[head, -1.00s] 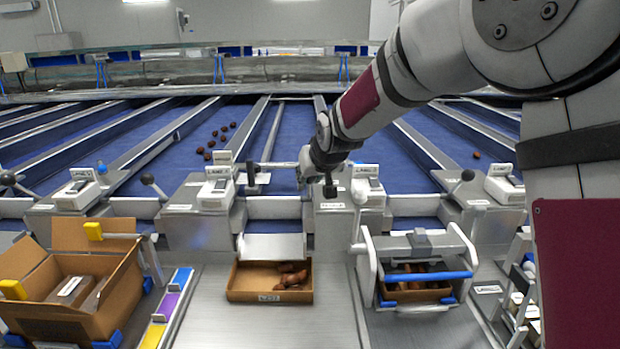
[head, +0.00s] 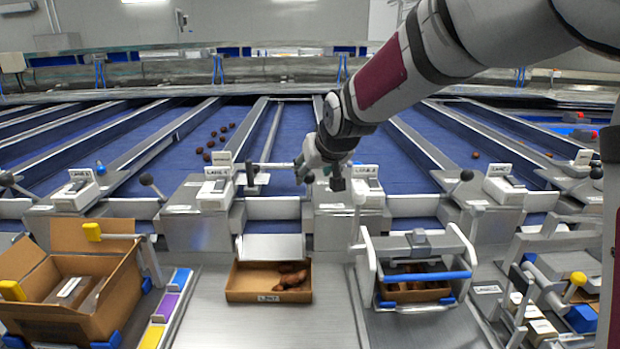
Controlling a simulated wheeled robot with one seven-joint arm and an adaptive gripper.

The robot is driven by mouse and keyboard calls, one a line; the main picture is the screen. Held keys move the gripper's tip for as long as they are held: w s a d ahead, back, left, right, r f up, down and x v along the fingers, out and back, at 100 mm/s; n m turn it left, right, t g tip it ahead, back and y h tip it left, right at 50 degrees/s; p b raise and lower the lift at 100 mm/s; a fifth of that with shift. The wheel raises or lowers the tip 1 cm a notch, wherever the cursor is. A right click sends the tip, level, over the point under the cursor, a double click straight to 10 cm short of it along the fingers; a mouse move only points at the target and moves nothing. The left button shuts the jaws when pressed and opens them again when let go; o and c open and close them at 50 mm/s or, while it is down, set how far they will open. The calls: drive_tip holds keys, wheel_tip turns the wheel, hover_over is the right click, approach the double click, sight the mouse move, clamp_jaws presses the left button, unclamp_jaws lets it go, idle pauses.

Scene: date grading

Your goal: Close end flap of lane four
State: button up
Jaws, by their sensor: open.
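My gripper (head: 320,177) is open and empty. It hangs above the lane-end housings, near the right end of a silver horizontal rod (head: 278,165). A black upright handle (head: 251,178) stands at the rod's left end, apart from my gripper. Below them, a pale panel (head: 272,208) crosses the end of the blue lane, with a tilted silver plate (head: 270,247) under it. I cannot tell for sure whether either is the lane four flap.
A shallow carton (head: 235,282) with dates sits below the tilted plate. A larger carton (head: 45,318) stands at left. A white-framed holder (head: 368,268) with a blue bar is at right. Black ball knobs (head: 466,175) stand by other lanes. Several dates (head: 222,130) lie on the blue belt.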

drive_tip(key=v, duration=0.6)
drive_tip(key=shift+s, duration=0.15)
drive_tip(key=s+d+f+m+g, duration=0.1)
drive_tip(key=s+d, duration=0.4)
drive_tip(key=s, duration=0.7)
drive_tip(key=s+d+f+m+g+h, duration=0.1)
drive_tip(key=s+d, duration=0.4)
drive_tip(key=s, duration=0.7)
drive_tip(key=s+d+f+m+g+h, duration=0.1)
drive_tip(key=s+d, duration=0.4)
drive_tip(key=s, duration=0.6)
drive_tip(key=shift+s+d+f+g, duration=0.4)
drive_tip(key=shift+f+g, duration=0.3)
drive_tip(key=shift+f, duration=0.3)
drive_tip(key=shift+a, duration=0.1)
